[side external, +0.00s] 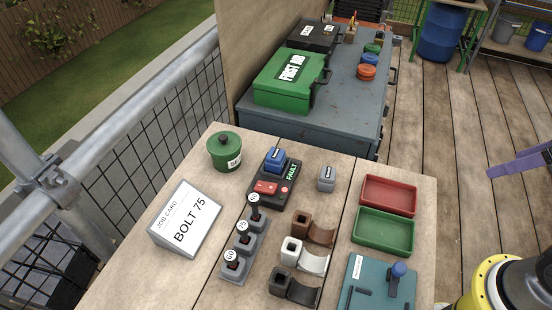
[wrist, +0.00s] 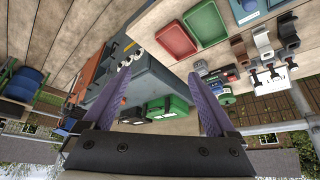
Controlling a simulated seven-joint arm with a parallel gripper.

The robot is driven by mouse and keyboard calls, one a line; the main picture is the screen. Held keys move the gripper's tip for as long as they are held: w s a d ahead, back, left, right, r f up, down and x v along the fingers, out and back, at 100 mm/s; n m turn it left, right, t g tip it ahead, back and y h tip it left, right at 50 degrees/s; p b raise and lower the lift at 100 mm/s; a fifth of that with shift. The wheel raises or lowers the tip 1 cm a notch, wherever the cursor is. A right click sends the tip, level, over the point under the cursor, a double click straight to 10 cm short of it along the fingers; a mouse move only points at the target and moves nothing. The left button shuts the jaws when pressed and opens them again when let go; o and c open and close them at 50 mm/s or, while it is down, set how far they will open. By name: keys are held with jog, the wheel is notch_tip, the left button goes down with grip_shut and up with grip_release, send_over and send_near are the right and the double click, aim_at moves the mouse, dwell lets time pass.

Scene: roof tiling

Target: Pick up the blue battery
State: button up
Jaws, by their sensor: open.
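The blue battery (side external: 275,155) sits upright in a dark charger (side external: 268,196) marked FAULT, with a red block on its front part, on the wooden bench. A grey battery-like block (side external: 327,178) stands apart to its right. In the side external view only a purple finger of my gripper (side external: 520,163) shows at the right edge, well away from the battery. In the wrist view both purple fingers of my gripper (wrist: 160,74) are spread wide with nothing held between them.
Red tray (side external: 389,195) and green tray (side external: 384,231) lie on the bench's right side. A green first aid box (side external: 290,80) stands behind.

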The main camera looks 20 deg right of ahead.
dwell(0.3)
jog(key=w+a+r+n+t+y, duration=0.1)
jog(key=w+a+r+n, duration=0.25)
jog(key=w+r, duration=0.6)
jog(key=n+g+y, duration=0.2)
jog(key=n+g, duration=0.1)
jog(key=n, duration=0.3)
send_over(277, 153)
jog(key=s+d, duration=0.1)
jog(key=shift+m, duration=0.25)
jog(key=f, duration=2.3)
jog(key=shift+d+f, duration=0.2)
jog(key=shift+f, duration=0.05)
jog(key=shift+s+x, duration=0.2)
jog(key=shift+x, duration=1.3)
jog(key=shift+s+x, duration=0.15)
jog(key=shift+x, duration=1.35)
jog(key=shift+a, duration=0.1)
grip_shut()
